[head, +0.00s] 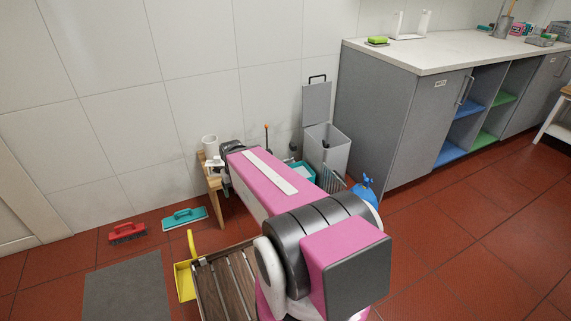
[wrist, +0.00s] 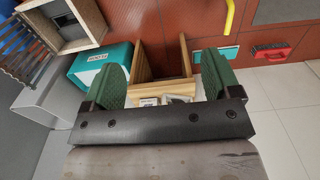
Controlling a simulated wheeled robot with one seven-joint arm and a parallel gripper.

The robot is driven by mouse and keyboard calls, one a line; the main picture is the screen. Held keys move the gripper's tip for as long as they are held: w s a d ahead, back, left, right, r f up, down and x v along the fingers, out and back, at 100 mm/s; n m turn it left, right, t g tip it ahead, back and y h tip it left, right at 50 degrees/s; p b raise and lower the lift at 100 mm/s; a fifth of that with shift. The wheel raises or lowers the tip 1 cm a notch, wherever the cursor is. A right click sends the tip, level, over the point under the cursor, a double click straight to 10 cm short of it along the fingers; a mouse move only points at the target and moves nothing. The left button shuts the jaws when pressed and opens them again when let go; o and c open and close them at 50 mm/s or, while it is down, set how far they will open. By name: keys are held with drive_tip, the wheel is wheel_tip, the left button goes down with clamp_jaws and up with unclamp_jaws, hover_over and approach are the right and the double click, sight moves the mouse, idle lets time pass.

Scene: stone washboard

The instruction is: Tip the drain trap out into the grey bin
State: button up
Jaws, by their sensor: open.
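The grey bin (head: 337,152) stands by the wall left of the counter, with its lid (head: 316,102) raised and dark bits inside. A grey box at the left of the wrist view (wrist: 45,108) looks like the same bin. A white cylinder (head: 209,143) stands on a small wooden stool (head: 214,184), with a pale piece below it; I cannot tell which is the drain trap. In the wrist view, pale pieces (wrist: 178,98) show at the stool's edge, partly hidden by my gripper. My gripper (wrist: 163,68) is open, its green fingers apart with nothing clearly held between them.
A teal labelled box (wrist: 100,64) sits between stool and bin. A red brush (head: 128,232), a teal brush (head: 184,217) and a yellow dustpan (head: 185,279) lie on the left floor. The right floor is open.

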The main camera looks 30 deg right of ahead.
drive_tip(key=w+f+m+y, duration=0.1)
drive_tip(key=w+f+m, duration=0.1)
drive_tip(key=w+m, duration=1.2)
drive_tip(key=m+t+y, duration=0.1)
drive_tip(key=m+y, duration=0.1)
drive_tip(key=m, duration=0.6)
approach(217, 157)
drive_tip(key=f, duration=0.2)
drive_tip(key=shift+m, duration=0.3)
drive_tip(key=x, duration=0.5)
drive_tip(key=shift+s+a, duration=0.25)
drive_tip(key=shift+s, duration=0.1)
drive_tip(key=shift+w+x, duration=0.2)
drive_tip(key=shift+x, duration=1.15)
drive_tip(key=shift+w+x, duration=0.2)
drive_tip(key=shift+x, duration=1.15)
drive_tip(key=shift+d+r, duration=0.1)
drive_tip(key=c, duration=1.1)
